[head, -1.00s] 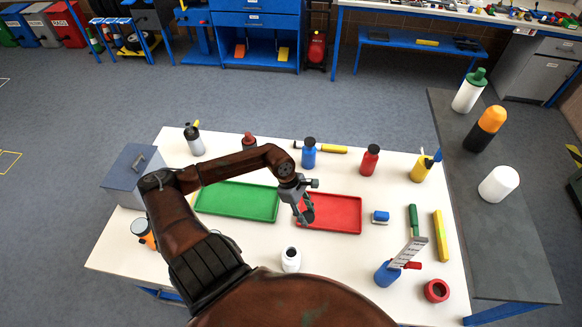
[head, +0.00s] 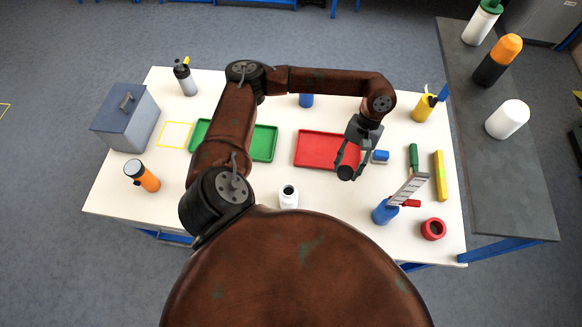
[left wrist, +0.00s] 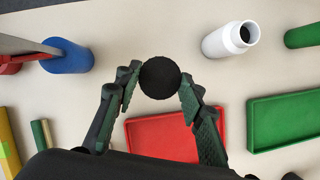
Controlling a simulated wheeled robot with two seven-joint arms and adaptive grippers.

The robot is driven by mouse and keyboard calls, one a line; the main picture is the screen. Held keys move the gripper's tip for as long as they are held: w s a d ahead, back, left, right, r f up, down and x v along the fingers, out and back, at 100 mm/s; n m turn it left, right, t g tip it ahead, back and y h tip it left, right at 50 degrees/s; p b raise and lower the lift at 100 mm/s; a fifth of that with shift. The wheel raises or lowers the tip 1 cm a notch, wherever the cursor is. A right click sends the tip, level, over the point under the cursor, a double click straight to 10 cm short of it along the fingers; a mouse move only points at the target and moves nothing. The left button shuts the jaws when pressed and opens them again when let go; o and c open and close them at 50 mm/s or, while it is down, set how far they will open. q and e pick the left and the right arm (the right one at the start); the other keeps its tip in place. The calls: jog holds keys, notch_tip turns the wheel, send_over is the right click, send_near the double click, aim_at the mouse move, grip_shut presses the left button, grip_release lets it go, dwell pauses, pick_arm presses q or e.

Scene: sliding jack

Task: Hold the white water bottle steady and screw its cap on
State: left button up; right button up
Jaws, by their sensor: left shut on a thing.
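The white water bottle (head: 288,197) stands upright and uncapped near the front middle of the table, its dark mouth open upward. It also shows in the left wrist view (left wrist: 228,41), at the upper right. My left gripper (head: 348,162) is above the table near the red tray's right end, to the right of the bottle. It is shut on a round black cap (left wrist: 160,78), held between the fingertips and apart from the bottle. The cap also shows dark at the fingertips in the head view (head: 346,173). My right gripper is not in view, and nothing grips the bottle.
A red tray (head: 312,163) and a green tray (head: 264,144) lie behind the bottle. A blue container with a bladed tool (head: 383,213) and a red ring-shaped thing (head: 433,229) stand at front right. The table around the white bottle is clear.

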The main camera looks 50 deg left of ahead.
pick_arm(q)
jog(key=r+m, duration=0.1)
jog(key=r+m+y, duration=0.1)
jog(key=m, duration=0.1)
jog(key=shift+w+a+r+m+b, duration=0.1)
jog(key=shift+w+r+m+b, duration=0.15)
jog(key=shift+r+m+b, duration=0.15)
